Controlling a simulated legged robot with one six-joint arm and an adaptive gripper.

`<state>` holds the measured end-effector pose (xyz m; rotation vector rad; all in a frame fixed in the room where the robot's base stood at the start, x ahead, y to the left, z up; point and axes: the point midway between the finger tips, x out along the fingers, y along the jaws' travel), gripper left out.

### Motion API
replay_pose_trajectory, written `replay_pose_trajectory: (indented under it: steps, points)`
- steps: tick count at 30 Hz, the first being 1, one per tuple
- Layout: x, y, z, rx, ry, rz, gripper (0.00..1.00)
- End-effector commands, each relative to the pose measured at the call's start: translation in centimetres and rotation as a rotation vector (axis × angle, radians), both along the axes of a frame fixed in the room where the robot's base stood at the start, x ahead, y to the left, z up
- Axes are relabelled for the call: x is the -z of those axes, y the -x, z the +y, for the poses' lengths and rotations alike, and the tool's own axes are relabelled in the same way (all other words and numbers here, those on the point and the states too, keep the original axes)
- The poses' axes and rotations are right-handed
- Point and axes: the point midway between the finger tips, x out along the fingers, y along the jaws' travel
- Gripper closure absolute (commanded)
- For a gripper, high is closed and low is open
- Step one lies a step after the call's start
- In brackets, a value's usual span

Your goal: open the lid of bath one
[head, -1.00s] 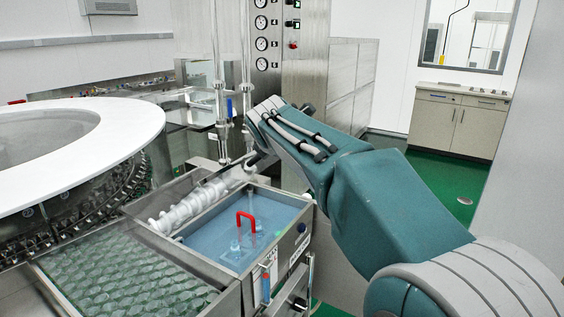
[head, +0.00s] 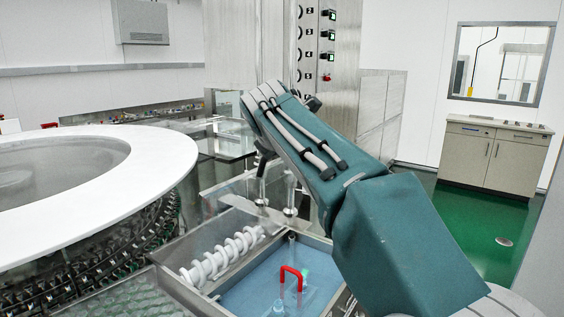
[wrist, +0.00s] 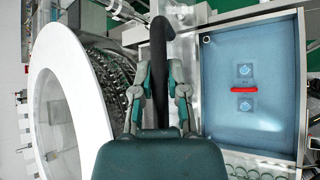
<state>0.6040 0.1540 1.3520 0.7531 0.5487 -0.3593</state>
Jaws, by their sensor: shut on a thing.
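My gripper (wrist: 159,78) is shut on a black curved handle (wrist: 159,35), which runs up between its two fingers in the wrist view. In the head view the gripper end is mostly hidden behind my teal arm. An open bath with pale blue liquid (head: 245,292) lies below the arm. It also shows in the wrist view (wrist: 222,120), right of the gripper. A red handle (head: 291,272) on a clear piece stands in the bath; it shows as a red bar (wrist: 244,90) in the wrist view. I cannot make out which panel is the lid.
A large white ring (head: 165,175) around a round machine stands on the left. A white spiral (head: 222,257) lies along the bath's left side. A steel column with gauges and switches (head: 335,100) rises behind. Green floor is free at right, before a cabinet (head: 490,155).

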Motion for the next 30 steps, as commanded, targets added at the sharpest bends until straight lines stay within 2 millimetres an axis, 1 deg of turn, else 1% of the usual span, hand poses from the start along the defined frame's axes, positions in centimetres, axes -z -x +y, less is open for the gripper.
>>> replay_pose_trajectory:
  steps: [1,5,12,18,24,30]
  points:
    - [0.0,-0.1,0.5,-0.006,-0.006,0.005,1.0]
    - [-0.4,-0.8,1.5,-0.009,-0.007,0.007,1.0]
    - [-0.8,-2.8,4.2,-0.007,-0.004,0.006,1.0]
    - [-0.9,-4.1,6.0,-0.006,-0.003,0.005,1.0]
    - [-0.9,-4.8,7.0,-0.005,-0.004,0.006,1.0]
    - [-0.8,-5.0,7.5,-0.006,-0.004,0.006,1.0]
